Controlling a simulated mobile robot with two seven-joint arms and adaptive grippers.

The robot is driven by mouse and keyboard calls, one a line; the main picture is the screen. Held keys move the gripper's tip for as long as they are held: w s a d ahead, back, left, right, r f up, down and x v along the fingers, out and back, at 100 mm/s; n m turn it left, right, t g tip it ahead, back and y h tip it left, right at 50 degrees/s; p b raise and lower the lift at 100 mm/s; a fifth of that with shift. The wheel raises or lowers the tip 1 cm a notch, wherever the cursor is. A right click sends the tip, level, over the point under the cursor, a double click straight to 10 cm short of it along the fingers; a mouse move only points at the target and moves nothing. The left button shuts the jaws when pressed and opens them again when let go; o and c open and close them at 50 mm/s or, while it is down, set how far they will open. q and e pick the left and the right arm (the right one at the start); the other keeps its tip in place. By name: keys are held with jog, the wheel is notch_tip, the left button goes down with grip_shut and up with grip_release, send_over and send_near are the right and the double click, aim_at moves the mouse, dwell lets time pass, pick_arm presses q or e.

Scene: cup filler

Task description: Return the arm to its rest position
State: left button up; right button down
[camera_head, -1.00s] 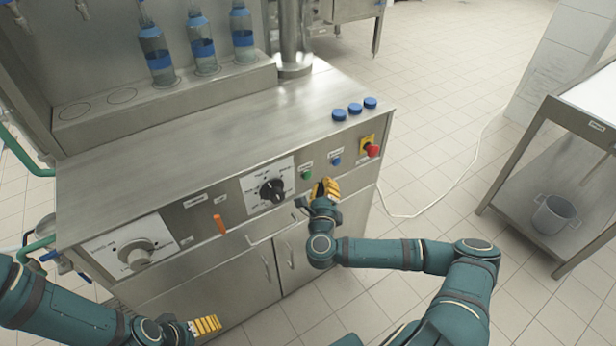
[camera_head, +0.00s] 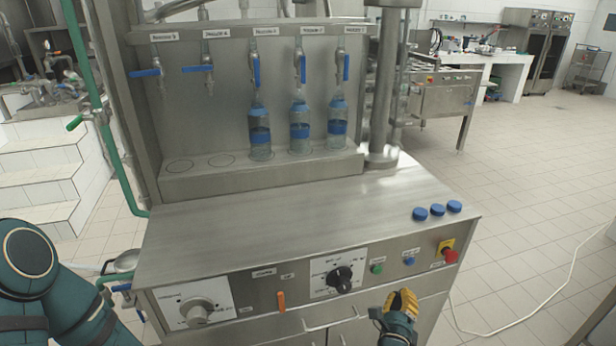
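My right gripper (camera_head: 402,303) shows at the bottom right of the head view, its yellow fingers just in front of the machine's control panel (camera_head: 252,296), below the green button (camera_head: 377,268) and blue button (camera_head: 409,261). Nothing shows in it, but its fingers are too small to tell open from shut. My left arm (camera_head: 50,290) comes in at the lower left. Its gripper is outside the picture.
The steel filling machine (camera_head: 290,215) fills the middle. Three bottles (camera_head: 300,128) stand on its ledge under the taps. Three blue caps (camera_head: 437,210) lie on its top at the right. A red stop button (camera_head: 450,256) sticks out. Open tiled floor (camera_head: 530,200) lies to the right.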

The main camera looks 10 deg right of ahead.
jog(key=a+f+n+g+y, duration=0.1)
jog(key=a+f+n+y, duration=0.2)
jog(key=a+n+y, duration=0.65)
jog(key=a+f+n+g+y, duration=0.1)
jog(key=a+f+n+y, duration=0.45)
jog(key=a, duration=0.75)
jog(key=s+a+f+n+g+y, duration=0.25)
jog(key=s+a+n+g, duration=0.3)
jog(key=s+n, duration=0.3)
jog(key=s+d+n+g+h, duration=0.3)
jog(key=s+d+n+g, duration=0.1)
jog(key=s+n+g, duration=0.2)
jog(key=shift+d+r+n+g, duration=0.2)
jog(key=shift+n+g, duration=0.15)
jog(key=shift+n, duration=0.3)
jog(key=shift+h, duration=0.25)
